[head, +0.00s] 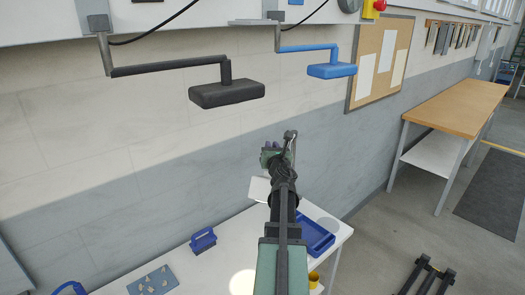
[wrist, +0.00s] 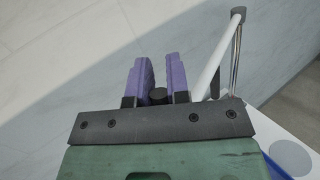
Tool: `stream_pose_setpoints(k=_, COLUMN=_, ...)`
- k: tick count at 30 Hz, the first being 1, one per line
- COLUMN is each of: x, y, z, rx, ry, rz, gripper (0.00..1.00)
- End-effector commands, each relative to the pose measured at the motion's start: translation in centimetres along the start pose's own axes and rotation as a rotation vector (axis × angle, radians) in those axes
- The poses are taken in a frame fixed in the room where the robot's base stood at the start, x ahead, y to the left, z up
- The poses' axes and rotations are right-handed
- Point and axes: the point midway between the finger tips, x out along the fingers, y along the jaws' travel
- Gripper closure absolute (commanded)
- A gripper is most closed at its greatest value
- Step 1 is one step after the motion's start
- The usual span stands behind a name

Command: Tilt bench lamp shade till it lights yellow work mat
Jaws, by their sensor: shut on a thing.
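My gripper (head: 271,153) is held above the white bench in the head view. In the wrist view its two purple fingers (wrist: 159,85) are close together, with a small dark round knob (wrist: 158,97) between them, and they are shut on it. A pale lamp arm (wrist: 218,58) rises beside the fingers to a dark joint; its grey upper part (head: 290,137) also shows in the head view. The lamp shade itself is not clearly visible, likely hidden by my gripper. A bright round light spot (head: 243,283) lies on the white bench top. I cannot make out a yellow mat.
The bench (head: 212,268) carries a blue tray (head: 318,240), a blue holder (head: 203,240), a blue board with small pieces (head: 153,281) and a small yellow round thing (head: 313,280). Black (head: 227,94) and blue (head: 332,71) pads on arms jut from the wall above.

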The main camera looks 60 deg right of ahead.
Motion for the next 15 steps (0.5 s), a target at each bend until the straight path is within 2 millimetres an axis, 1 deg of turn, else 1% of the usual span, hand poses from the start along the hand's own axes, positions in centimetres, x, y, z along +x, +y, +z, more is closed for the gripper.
stream_pose_setpoints(k=6, x=-0.03, y=0.10, z=0.00, rx=-0.001, ry=0.000, rz=0.002, gripper=1.00)
stream_pose_setpoints(k=7, x=-0.03, y=0.10, z=0.00, rx=-0.001, ry=0.000, rz=0.002, gripper=0.81)
stream_pose_setpoints(k=9, x=-0.03, y=0.10, z=-0.01, rx=-0.001, ry=0.001, rz=0.002, gripper=0.70)
stream_pose_setpoints(k=11, x=-0.02, y=0.10, z=-0.01, rx=-0.001, ry=0.001, rz=0.002, gripper=0.61)
stream_pose_setpoints(k=12, x=-0.01, y=0.10, z=-0.01, rx=-0.001, ry=0.001, rz=0.002, gripper=0.58)
stream_pose_setpoints(k=15, x=-0.01, y=0.11, z=-0.01, rx=0.000, ry=0.001, rz=0.002, gripper=0.58)
